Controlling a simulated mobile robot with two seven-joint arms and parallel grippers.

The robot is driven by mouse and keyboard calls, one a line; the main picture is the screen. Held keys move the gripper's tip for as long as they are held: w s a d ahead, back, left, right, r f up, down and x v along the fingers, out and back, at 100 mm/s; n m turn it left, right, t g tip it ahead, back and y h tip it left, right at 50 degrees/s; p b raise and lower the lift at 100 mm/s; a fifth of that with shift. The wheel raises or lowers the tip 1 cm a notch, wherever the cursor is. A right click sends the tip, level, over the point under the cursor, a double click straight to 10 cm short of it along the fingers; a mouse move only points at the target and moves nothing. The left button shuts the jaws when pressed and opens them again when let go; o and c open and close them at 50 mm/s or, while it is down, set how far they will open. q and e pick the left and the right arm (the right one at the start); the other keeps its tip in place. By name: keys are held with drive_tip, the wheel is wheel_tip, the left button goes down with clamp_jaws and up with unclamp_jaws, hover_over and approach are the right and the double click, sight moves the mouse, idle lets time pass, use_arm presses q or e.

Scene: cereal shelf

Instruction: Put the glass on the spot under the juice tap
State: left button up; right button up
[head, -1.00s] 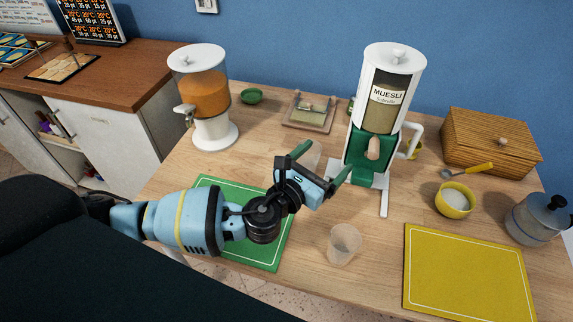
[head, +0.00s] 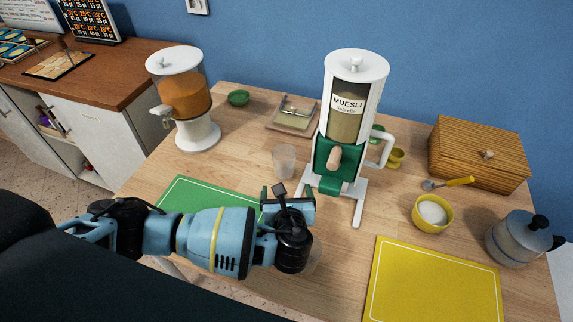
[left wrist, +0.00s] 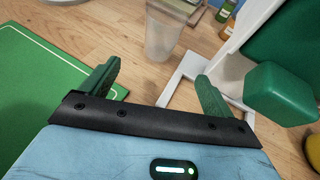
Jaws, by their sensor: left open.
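A clear glass (head: 284,160) stands upright on the table, left of the muesli dispenser. It also shows in the left wrist view (left wrist: 163,32), ahead of my fingers and roughly between their lines. My left gripper (head: 286,190) is open and empty, on the near side of this glass and apart from it. Its two green fingers also show in the left wrist view (left wrist: 160,84). The juice dispenser (head: 185,100) with orange juice stands at the back left, its tap (head: 166,112) facing left. The table under the tap looks empty. A second glass (head: 316,257) is mostly hidden behind my left wrist.
The muesli dispenser (head: 343,130) stands close right of the glass, its white foot reaching forward. A green mat (head: 195,192) lies partly under my arm. A yellow mat (head: 430,285), sugar bowl (head: 433,213) and moka pot (head: 520,240) are right. Table between juice dispenser and glass is clear.

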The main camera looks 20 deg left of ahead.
sight(284, 166)
use_arm(q)
drive_tip(key=shift+w+a, duration=0.2)
drive_tip(key=shift+w, duration=0.1)
drive_tip(key=w, duration=0.2)
drive_tip(key=w+a, duration=0.1)
drive_tip(key=w, duration=0.1)
drive_tip(key=w+a, duration=0.1)
drive_tip(key=w, duration=0.1)
drive_tip(key=shift+a+b, duration=0.1)
drive_tip(key=shift+b, duration=0.3)
drive_tip(key=shift+w+a, duration=0.15)
drive_tip(key=shift+w, duration=0.25)
drive_tip(key=w, duration=0.1)
drive_tip(key=w+a, duration=0.1)
drive_tip(key=w, duration=0.1)
drive_tip(key=w+b, duration=0.1)
drive_tip(key=shift+w+a+f, duration=0.25)
drive_tip(key=shift+w+a, duration=0.15)
use_arm(e)
drive_tip(key=shift+s+a+f, duration=0.15)
drive_tip(key=shift+s+f, duration=0.6)
drive_tip(key=shift+f, duration=0.3)
drive_tip(key=shift+w, duration=0.1)
